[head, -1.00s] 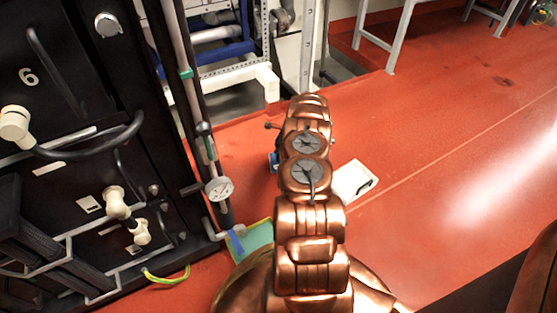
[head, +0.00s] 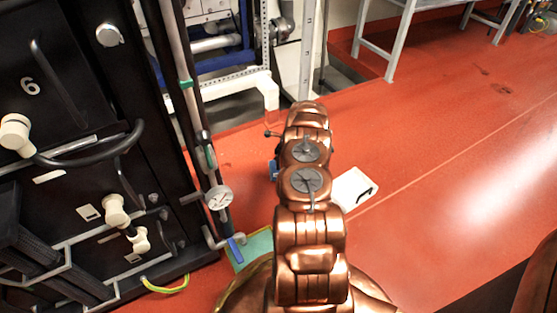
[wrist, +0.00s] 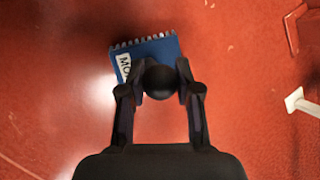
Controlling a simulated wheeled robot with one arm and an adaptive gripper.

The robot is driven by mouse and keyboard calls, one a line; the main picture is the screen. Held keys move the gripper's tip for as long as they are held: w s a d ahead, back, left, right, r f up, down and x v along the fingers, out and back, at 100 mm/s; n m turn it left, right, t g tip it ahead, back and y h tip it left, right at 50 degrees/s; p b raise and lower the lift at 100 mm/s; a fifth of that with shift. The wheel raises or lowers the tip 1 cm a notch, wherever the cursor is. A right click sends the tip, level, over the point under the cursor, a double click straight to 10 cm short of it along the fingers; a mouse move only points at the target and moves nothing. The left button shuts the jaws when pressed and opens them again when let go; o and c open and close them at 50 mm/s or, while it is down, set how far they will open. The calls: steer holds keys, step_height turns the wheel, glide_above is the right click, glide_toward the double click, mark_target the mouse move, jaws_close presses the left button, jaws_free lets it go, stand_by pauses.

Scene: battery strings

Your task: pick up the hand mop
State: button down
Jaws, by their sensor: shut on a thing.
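The hand mop shows in the wrist view as a blue block (wrist: 155,50) with a toothed far edge, a white label and a round black knob (wrist: 158,82). My gripper (wrist: 160,84) is shut on the knob, with one finger on each side. The knob hides part of the block. In the head view a small blue patch of the mop (head: 273,170) shows just left of my copper arm, which hides the rest and the gripper. I cannot tell whether the mop touches the floor or is lifted.
A black cabinet (head: 75,135) marked 6, with pipes and a gauge (head: 219,197), stands at left. The red floor (head: 450,150) is mostly clear to the right.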

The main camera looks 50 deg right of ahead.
step_height(320, 180, up, 4)
steer(key=shift+r+p, duration=0.15)
steer(key=shift+p, duration=1)
steer(key=s+a+p, duration=0.1)
steer(key=s+a, duration=0.1)
steer(key=s, duration=0.5)
steer(key=s+a+p, duration=0.2)
steer(key=s+a, duration=0.1)
steer(key=s, duration=0.5)
steer(key=shift+r, duration=0.35)
steer(key=shift+s, duration=0.1)
